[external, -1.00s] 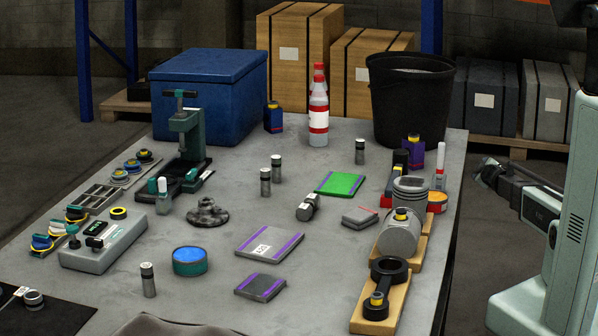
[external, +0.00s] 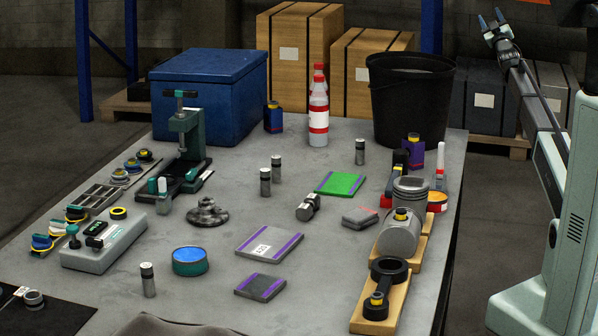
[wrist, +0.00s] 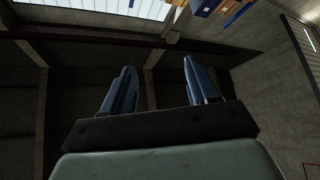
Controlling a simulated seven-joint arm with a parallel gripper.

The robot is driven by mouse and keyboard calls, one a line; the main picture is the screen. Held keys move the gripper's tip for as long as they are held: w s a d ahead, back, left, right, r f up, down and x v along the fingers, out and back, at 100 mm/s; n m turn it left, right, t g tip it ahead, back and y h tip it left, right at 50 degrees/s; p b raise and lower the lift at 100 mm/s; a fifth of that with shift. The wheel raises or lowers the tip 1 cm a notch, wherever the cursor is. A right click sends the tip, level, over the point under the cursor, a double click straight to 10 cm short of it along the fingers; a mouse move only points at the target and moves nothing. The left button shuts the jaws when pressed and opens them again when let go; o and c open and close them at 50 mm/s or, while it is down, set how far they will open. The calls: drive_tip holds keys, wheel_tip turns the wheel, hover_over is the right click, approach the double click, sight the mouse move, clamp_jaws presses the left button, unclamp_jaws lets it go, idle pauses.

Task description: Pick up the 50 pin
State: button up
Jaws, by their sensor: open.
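Several small dark cylinders with pale bands, which look like pins, are on the grey table; I cannot read which is the 50 pin. Two upright pins stand close together near the middle, a nearer pin (external: 265,182) and a farther pin (external: 276,168). Another upright pin (external: 360,151) is in front of the black bucket, and one more pin (external: 148,279) stands at the front left. My gripper (external: 492,22) is open and empty, raised high at the upper right, away from the table. In the wrist view its two blue fingers (wrist: 157,75) are apart with nothing between them.
A dark stubby part (external: 307,207) lies at the table's middle. A piston (external: 400,232) and connecting rod (external: 385,288) line the right edge. A green press (external: 186,130), blue box (external: 208,95), bottles (external: 318,112) and black bucket (external: 410,105) stand behind. Flat pads (external: 262,262) lie near the front.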

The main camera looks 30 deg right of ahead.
drive_tip(key=w+a+r+y, duration=0.1)
drive_tip(key=w+a+r, duration=0.2)
drive_tip(key=w+a, duration=0.35)
drive_tip(key=w+a+f+n+g+y, duration=0.2)
drive_tip(key=w+a, duration=0.1)
drive_tip(key=a, duration=0.8)
drive_tip(key=w+a+f+n+g+y, duration=0.1)
drive_tip(key=w+a+f+g, duration=0.15)
drive_tip(key=a, duration=0.75)
drive_tip(key=m+g+y, duration=0.3)
drive_tip(key=g+y, duration=0.3)
drive_tip(key=g, duration=0.7)
hover_over(361, 141)
drive_tip(key=s, duration=0.4)
wheel_tip(361, 141, down, 25)
drive_tip(key=x, duration=1.3)
drive_tip(key=shift+w+d+f, duration=0.1)
drive_tip(key=shift+d+f, duration=0.1)
drive_tip(key=shift+d, duration=0.15)
clamp_jaws()
